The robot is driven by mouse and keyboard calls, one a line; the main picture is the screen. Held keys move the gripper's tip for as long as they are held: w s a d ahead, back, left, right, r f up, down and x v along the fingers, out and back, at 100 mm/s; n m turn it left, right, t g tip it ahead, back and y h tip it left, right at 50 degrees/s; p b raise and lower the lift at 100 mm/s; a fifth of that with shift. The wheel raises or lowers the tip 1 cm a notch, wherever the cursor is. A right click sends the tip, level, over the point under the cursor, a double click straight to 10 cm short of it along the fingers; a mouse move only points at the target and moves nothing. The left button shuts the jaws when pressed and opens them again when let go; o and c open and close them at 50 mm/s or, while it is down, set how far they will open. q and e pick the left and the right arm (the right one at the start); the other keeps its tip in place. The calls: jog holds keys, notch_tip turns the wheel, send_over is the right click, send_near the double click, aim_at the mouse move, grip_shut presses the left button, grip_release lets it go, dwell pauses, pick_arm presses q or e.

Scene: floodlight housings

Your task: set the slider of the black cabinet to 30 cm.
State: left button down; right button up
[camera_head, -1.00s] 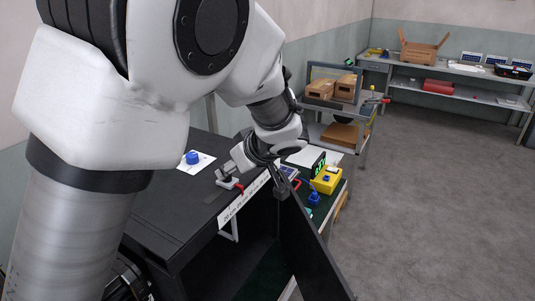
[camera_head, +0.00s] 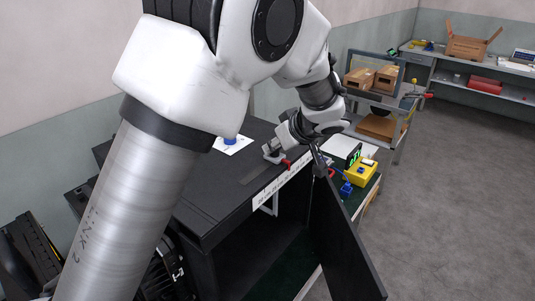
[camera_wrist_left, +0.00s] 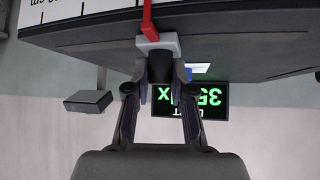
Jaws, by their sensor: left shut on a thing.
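The black cabinet (camera_head: 205,205) stands in the middle of the head view with its door (camera_head: 338,240) open. Its slider (camera_head: 274,156), a pale grey block with a red pointer, sits on the cabinet top by the white scale (camera_head: 267,196) along the edge. In the wrist view the slider (camera_wrist_left: 158,43) shows with the red pointer lying over the scale (camera_wrist_left: 75,12). My left gripper (camera_wrist_left: 160,72) is shut on the slider's dark knob. In the head view its fingers are hard to make out by my wrist. The scale marks are too small to read. My right gripper is out of view.
A white card with a blue knob (camera_head: 230,140) lies on the cabinet top. Beyond the door are a yellow box (camera_head: 361,173) and a display with green digits (camera_wrist_left: 190,100). A trolley with cartons (camera_head: 372,78) stands farther back. Grey floor at right is clear.

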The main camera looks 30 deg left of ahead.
pick_arm(q)
jog(key=shift+w+f, duration=0.1)
jog(key=shift+w, duration=0.45)
jog(key=shift+s, duration=0.1)
jog(key=c, duration=1.1)
grip_release()
jog(key=shift+o, duration=0.6)
jog(key=shift+a, duration=0.25)
jog(key=v, duration=0.7)
jog(key=shift+d, duration=0.2)
